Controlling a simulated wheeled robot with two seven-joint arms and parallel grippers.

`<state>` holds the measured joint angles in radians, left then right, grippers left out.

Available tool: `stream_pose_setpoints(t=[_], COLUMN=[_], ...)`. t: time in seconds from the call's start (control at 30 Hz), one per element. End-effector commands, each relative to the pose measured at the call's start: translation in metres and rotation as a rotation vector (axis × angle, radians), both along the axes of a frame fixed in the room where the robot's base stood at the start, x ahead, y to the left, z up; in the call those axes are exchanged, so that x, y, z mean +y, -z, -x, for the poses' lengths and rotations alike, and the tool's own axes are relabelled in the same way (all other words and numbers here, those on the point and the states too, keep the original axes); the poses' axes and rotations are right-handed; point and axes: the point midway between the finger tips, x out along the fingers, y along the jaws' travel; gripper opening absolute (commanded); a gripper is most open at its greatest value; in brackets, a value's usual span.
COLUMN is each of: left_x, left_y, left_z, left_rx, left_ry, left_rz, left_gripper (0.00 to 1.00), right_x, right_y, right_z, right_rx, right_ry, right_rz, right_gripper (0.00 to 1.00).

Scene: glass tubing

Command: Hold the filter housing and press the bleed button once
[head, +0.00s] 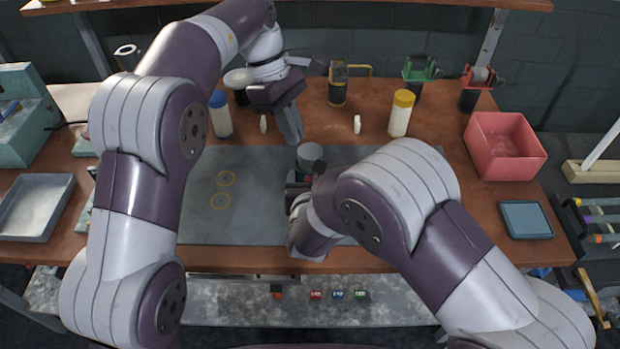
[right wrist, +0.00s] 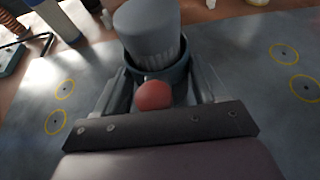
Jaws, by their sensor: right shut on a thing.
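The filter housing is a grey cylinder (head: 309,153) standing on the grey mat; in the right wrist view its ribbed grey upper part (right wrist: 148,32) rises from a darker collar. A round red button (right wrist: 153,96) sits on its near side, facing my right gripper. My right gripper (right wrist: 155,88) is shut on the housing, one finger on each side. In the head view the right arm hides much of this grip. My left gripper (head: 290,124) is above and behind the housing, apart from it, its fingers seemingly together with nothing between them.
The mat (head: 250,215) is bare on the left, with yellow rings. A blue-capped bottle (head: 220,117) and a yellow-capped bottle (head: 401,113) stand behind. A red bin (head: 506,146) is at the right, a grey tray (head: 37,207) at the left.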

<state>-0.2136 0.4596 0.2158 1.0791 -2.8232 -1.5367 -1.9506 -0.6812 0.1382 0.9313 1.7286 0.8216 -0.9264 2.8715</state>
Motion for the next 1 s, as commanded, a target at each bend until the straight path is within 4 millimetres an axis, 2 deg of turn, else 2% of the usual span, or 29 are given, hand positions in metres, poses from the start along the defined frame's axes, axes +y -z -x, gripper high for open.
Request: stream_pose_setpoints(t=[0.07, 0.17, 0.37, 0.6, 0.7, 0.83, 0.87, 1.0], left_x=[-0.001, -0.005, -0.012, -0.020, -0.023, -0.025, -0.026, -0.028], left_y=[0.000, 0.000, 0.000, 0.000, 0.000, 0.001, 0.001, 0.001], left_z=[0.001, 0.003, 0.008, 0.014, 0.018, 0.021, 0.022, 0.024], left_rx=[0.027, 0.099, 0.317, 0.649, 0.815, 1.027, -1.019, -0.970], left_ry=[-0.115, -0.409, -1.196, -2.144, -2.522, -2.936, 2.866, 2.567], left_rz=[-0.020, -0.066, -0.175, -0.278, -0.319, -0.364, 0.357, 0.322], left_gripper=[0.00, 0.00, 0.00, 0.00, 0.00, 0.00, 0.00, 0.00], right_x=[0.000, 0.000, 0.000, 0.000, 0.000, 0.000, 0.000, 0.000], right_y=[0.000, 0.000, 0.000, 0.000, 0.001, 0.000, 0.000, 0.000], right_z=[0.000, 0.000, 0.000, 0.000, 0.000, 0.000, 0.000, 0.000], right_rx=[0.001, 0.001, 0.001, 0.001, 0.001, 0.001, 0.001, 0.001], right_ry=[0.000, 0.000, 0.000, 0.000, 0.000, 0.000, 0.000, 0.000], right_rz=[0.000, 0.000, 0.000, 0.000, 0.000, 0.000, 0.000, 0.000], right_gripper=[0.36, 0.36, 0.36, 0.36, 0.36, 0.36, 0.36, 0.36])
